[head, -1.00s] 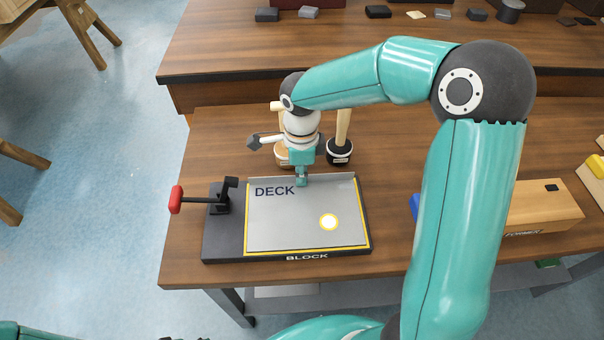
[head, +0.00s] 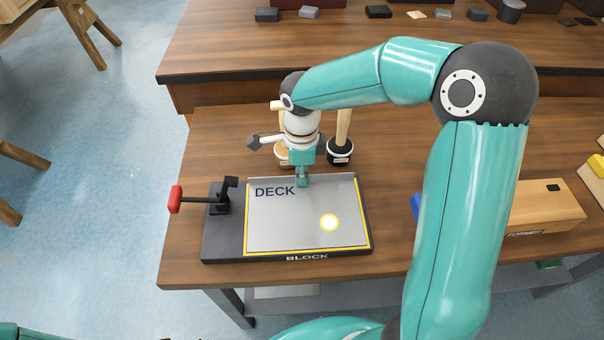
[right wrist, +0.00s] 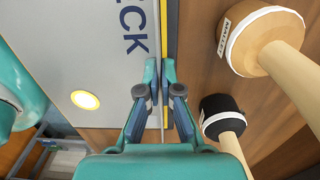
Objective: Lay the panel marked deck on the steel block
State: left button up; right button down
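The grey panel marked DECK (head: 290,222) lies flat over the dark steel block marked BLOCK (head: 222,245), inside a yellow outline. Its far edge has a low upright lip, and a round yellow-ringed spot shows near its front right. The panel also fills the left of the right wrist view (right wrist: 75,50). My right gripper (head: 301,182) points down at the middle of the far edge. In the right wrist view its fingers (right wrist: 160,75) are close together on both sides of the lip. I cannot tell any small gap under the panel. My left gripper is out of view.
A clamp with a red handle (head: 176,199) stands at the block's left end. Two mallets (head: 340,150) (right wrist: 265,40) stand behind the panel. A wooden former (head: 545,207) lies to the right. Small blocks line the back bench (head: 250,50).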

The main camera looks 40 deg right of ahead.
jog(key=c, duration=0.7)
grip_release()
jog(key=shift+r, duration=0.15)
jog(key=shift+r+p, duration=2.3)
jog(key=shift+r, duration=1.1)
jog(key=shift+r, duration=0.1)
